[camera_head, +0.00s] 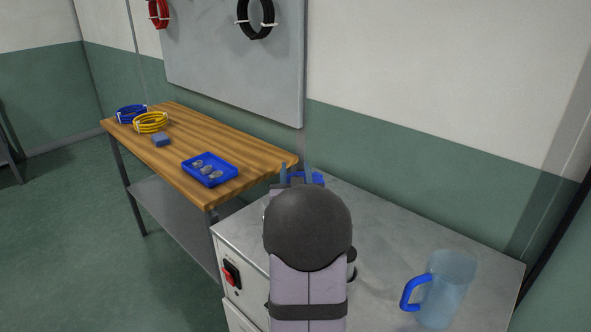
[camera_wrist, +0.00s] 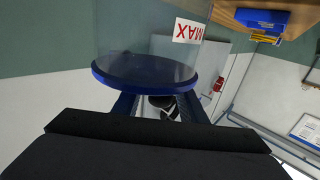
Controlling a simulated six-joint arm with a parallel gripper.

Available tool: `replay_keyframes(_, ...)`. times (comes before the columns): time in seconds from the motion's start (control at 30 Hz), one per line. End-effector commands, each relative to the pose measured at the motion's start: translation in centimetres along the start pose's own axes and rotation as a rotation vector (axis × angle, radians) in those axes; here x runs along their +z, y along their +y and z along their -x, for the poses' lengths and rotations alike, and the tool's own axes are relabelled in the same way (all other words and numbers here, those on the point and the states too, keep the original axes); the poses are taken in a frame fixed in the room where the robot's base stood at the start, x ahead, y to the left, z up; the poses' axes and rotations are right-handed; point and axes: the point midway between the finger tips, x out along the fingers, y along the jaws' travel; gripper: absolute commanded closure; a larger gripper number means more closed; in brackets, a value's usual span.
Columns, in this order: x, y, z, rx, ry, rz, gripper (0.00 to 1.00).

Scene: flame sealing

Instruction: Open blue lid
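The blue lid (camera_wrist: 145,74) is a round disc in the wrist view, seated against a clear container (camera_wrist: 150,35) with a red MAX label. The label appears upside down in this view. My gripper (camera_wrist: 158,104) has its two dark blue fingers spread apart, close to the lid's edge. I cannot tell whether they touch it. In the head view my arm hides most of the container; only a small blue part (camera_head: 318,178) shows beyond my fingertips (camera_head: 296,174).
A clear mug (camera_head: 447,285) with a blue handle stands right on the grey bench (camera_head: 385,225). A red switch (camera_head: 231,273) is on the bench's front. A wooden table (camera_head: 240,150) on the left holds a blue tray (camera_head: 226,180) and cable coils (camera_head: 151,121).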

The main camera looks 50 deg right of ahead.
Motion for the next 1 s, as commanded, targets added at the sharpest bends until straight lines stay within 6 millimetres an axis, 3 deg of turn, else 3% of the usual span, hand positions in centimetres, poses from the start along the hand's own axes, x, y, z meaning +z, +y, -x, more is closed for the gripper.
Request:
replay_keyframes(0.27, 0.1, 0.0, -0.1, 0.000, -0.001, 0.000, 0.64)
replay_keyframes(0.4, 0.0, 0.0, -0.1, 0.000, 0.000, 0.000, 0.98)
replay_keyframes(0.43, 0.0, 0.0, -0.1, 0.000, 0.000, 0.000, 1.00)
replay_keyframes(1.0, -1.4, 0.4, -0.4, 0.002, -0.088, -0.089, 1.00)
